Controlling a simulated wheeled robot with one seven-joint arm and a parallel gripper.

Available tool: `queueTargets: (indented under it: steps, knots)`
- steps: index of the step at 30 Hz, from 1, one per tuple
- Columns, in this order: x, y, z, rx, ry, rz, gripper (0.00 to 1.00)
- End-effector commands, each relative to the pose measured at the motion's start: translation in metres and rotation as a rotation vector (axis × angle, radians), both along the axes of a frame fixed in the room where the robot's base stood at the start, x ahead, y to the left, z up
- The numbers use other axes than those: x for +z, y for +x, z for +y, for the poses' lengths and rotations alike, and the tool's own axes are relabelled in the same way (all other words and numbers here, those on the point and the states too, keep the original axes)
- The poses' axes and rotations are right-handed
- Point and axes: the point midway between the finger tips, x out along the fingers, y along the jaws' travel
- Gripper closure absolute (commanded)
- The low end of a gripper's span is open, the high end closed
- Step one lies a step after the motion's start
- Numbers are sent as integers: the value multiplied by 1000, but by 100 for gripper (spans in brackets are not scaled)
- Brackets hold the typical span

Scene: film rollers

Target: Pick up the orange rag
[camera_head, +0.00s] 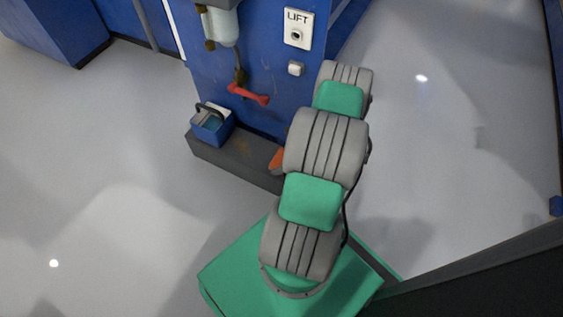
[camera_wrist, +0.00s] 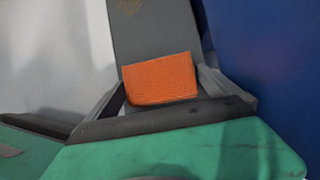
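The orange rag (camera_head: 277,160) shows as a small patch at the right end of the dark grey ledge, in the head view. My arm hides the rest of it. In the wrist view the rag (camera_wrist: 160,79) is a flat, block-like orange piece just ahead of my gripper (camera_wrist: 162,85). The fingers stand apart, one on each side of the rag, and look open. I cannot tell whether they touch it. My gripper is hidden behind my arm in the head view.
The dark grey ledge (camera_head: 235,155) runs along the foot of a blue machine (camera_head: 262,55). A red handle (camera_head: 249,94) sticks out above the ledge. Grey floor lies open to the left and right.

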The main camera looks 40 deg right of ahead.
Motion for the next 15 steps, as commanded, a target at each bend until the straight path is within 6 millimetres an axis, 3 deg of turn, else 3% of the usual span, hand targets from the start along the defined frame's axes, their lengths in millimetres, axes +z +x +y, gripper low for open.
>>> queueTargets:
  steps: [15]
  knots:
    - [0,0,0,0,1,0,43]
